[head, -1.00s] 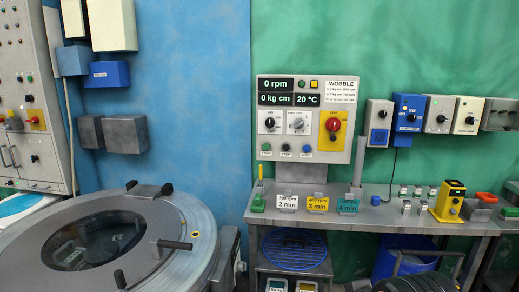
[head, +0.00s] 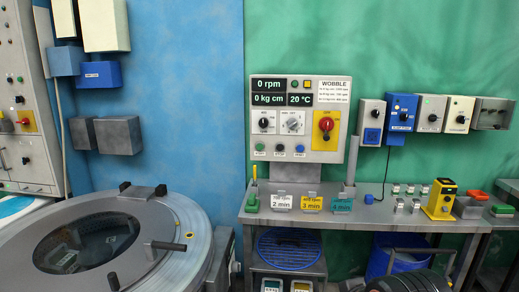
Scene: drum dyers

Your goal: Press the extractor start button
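The extractor control panel (head: 329,118) is a light grey box on the green wall, with displays reading 0 rpm, 0 kg cm and 20 °C. Along its lower edge are a green button (head: 259,147), a black button (head: 280,148) and a blue button (head: 299,149). Their small labels are too blurred to read surely. A red knob on a yellow plate (head: 326,125) is at the right. The round grey machine (head: 190,225) with a dark window lid stands at lower left.
The grey bench (head: 390,216) below the panel holds tags, small blocks and a yellow device (head: 440,200). Several switch boxes hang on the wall right of the panel.

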